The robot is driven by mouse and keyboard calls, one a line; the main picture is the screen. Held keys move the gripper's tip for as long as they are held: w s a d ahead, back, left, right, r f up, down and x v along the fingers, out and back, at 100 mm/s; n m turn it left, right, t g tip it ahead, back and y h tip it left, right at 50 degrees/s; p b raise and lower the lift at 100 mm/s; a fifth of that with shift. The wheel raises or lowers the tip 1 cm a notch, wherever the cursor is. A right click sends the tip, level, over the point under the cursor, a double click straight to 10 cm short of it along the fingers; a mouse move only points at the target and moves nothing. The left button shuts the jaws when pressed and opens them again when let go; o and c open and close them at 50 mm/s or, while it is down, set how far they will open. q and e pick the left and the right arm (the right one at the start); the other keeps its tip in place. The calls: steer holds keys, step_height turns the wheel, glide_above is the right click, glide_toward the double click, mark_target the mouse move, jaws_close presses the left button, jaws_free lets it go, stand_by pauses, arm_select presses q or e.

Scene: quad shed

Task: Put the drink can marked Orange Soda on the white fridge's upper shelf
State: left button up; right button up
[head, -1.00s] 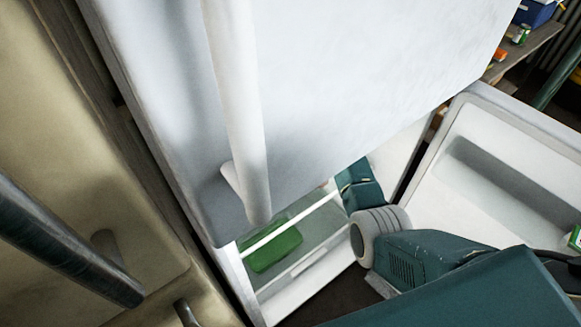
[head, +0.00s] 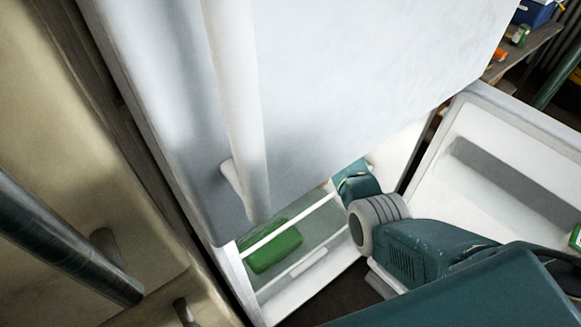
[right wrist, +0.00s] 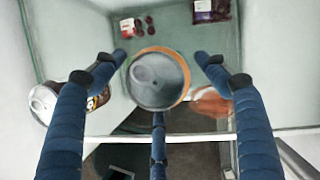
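The white fridge (head: 340,90) fills the middle of the head view, its upper door shut and its lower door (head: 500,160) open to the right. My right arm reaches into the lower compartment, and the gripper itself is hidden there. In the right wrist view, a can with an orange rim (right wrist: 158,80) stands between the blue fingers of my right gripper (right wrist: 160,62), its top facing the camera. The fingers are spread, with small gaps showing beside the can. Its label cannot be read. My left gripper is out of view.
A brown can (right wrist: 43,103) lies left of the fingers, and a reddish item (right wrist: 210,102) is to the right. Packaged food (right wrist: 210,10) lies farther in. A green item (head: 273,248) sits low in the fridge. The open door bounds the arm's right side.

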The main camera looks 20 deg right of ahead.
steer(key=shift+d+r, duration=0.1)
steer(key=shift+r, duration=0.45)
steer(key=shift+s+d+r+p, duration=0.25)
steer(key=shift+s+r, duration=0.1)
steer(key=shift+r, duration=0.15)
steer(key=shift+s+d+r+p, duration=0.2)
steer(key=shift+s+r, duration=0.1)
steer(key=shift+r, duration=0.2)
steer(key=s+d, duration=0.7)
steer(key=s, duration=0.2)
steer(key=shift+b, duration=0.45)
